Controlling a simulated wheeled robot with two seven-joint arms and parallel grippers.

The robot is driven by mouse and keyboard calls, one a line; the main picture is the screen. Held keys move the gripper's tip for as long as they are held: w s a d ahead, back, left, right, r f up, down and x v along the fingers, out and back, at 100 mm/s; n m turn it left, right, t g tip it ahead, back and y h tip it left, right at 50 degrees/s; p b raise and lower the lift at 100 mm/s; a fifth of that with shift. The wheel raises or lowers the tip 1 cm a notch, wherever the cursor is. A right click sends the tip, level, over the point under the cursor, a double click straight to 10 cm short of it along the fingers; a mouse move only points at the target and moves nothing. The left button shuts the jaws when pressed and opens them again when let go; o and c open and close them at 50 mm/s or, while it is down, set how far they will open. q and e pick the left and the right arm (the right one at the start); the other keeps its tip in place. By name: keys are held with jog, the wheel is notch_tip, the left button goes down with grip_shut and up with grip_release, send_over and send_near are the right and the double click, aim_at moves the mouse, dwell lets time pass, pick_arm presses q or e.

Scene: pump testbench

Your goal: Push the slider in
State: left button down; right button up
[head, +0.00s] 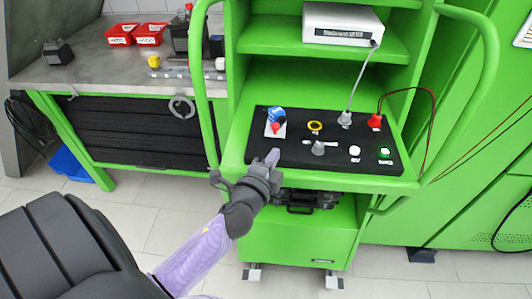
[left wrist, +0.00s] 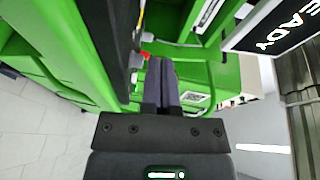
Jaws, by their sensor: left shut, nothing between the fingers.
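My left gripper (head: 272,158) is shut and empty, its fingertips at the front left of the black control panel (head: 290,156), below a blue and red fitting (head: 275,120) on a white base. In the left wrist view its closed fingers (left wrist: 161,85) point away from the camera, past the panel's dark edge (left wrist: 105,45). I cannot say for sure which part is the slider; a grey part with a pale bar (head: 318,147) sits on the panel to the right of the fingertips, apart from them. My right gripper is not in view.
The panel also carries a yellow ring (head: 315,127), a red plug (head: 375,121) with a cable, a white button (head: 354,150) and a green button (head: 385,153). Green tube handles (head: 196,80) flank the cart. Red bins (head: 120,34) stand on the workbench (head: 90,65) at left.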

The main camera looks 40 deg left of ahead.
pick_arm(q)
jog(key=shift+v, duration=2.4)
jog(key=shift+d, duration=0.1)
jog(key=s+d+f+n+g+h+b, duration=0.1)
jog(key=s+d+f+n+g+b, duration=0.25)
jog(key=f, duration=1.05)
jog(key=s+f+n+g+h+p, duration=0.15)
jog(key=s+f+g, duration=0.45)
jog(key=f, duration=0.7)
jog(key=s+d+f+n+g+b, duration=0.1)
jog(key=s+f+n+g, duration=0.1)
jog(key=s+f, duration=0.2)
jog(key=s+d+f+n+g+b, duration=0.1)
jog(key=s+f, duration=0.3)
jog(key=s, duration=0.7)
jog(key=s+d+f+n+g+h, duration=0.1)
jog(key=s+f+n+g, duration=0.2)
jog(key=s+f, duration=0.2)
jog(key=shift+s+n+b, duration=0.4)
jog(key=shift+s, duration=0.8)
